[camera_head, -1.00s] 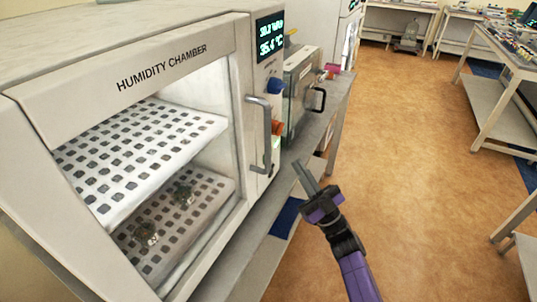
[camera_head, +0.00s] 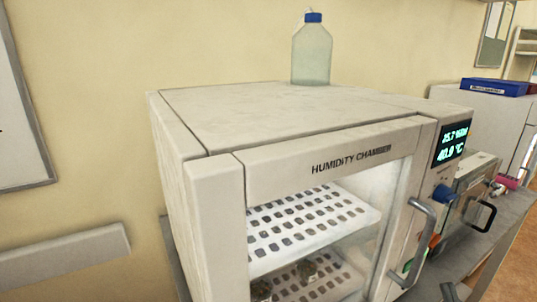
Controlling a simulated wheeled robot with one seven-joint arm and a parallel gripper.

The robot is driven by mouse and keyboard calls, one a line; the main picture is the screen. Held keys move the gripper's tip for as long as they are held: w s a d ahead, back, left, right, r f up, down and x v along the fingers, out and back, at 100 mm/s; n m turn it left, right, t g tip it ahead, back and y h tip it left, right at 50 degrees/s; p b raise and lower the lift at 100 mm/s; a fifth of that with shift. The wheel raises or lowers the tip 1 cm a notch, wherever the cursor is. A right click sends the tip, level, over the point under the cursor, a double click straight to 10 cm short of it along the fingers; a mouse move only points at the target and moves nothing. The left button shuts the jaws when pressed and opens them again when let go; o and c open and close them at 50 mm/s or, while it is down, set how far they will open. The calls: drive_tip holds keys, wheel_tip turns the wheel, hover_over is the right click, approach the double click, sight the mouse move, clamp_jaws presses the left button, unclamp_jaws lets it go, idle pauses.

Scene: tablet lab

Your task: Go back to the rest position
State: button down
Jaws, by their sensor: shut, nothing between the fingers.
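Only the grey fingertips of my gripper (camera_head: 449,291) show, at the bottom edge right of centre in the head view. They are shut and empty, in front of the bench and right of the chamber's door handle (camera_head: 414,243), apart from it. The rest of the gripper and arm is below the picture. The humidity chamber (camera_head: 285,112) fills the middle, with its door closed. Behind the glass are a perforated upper shelf (camera_head: 310,222) and a lower shelf with small dark items, partly cut off.
A clear bottle with a blue cap (camera_head: 312,55) stands on the chamber. Its display (camera_head: 454,139) is lit. A smaller box with a black handle (camera_head: 486,215) sits on the bench to the right. A blue box (camera_head: 493,87) lies on a white cabinet. Some brown floor shows at lower right.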

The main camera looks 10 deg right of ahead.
drive_tip(key=s+a+f+m+g, duration=0.1)
drive_tip(key=s+a+g, duration=0.4)
drive_tip(key=s+a, duration=0.7)
drive_tip(key=s+a+f+m+g, duration=0.2)
drive_tip(key=s+a+g, duration=0.4)
drive_tip(key=s+a, duration=0.6)
drive_tip(key=s, duration=0.5)
drive_tip(key=shift+s+f+m+g, duration=0.3)
drive_tip(key=shift+s+f, duration=0.1)
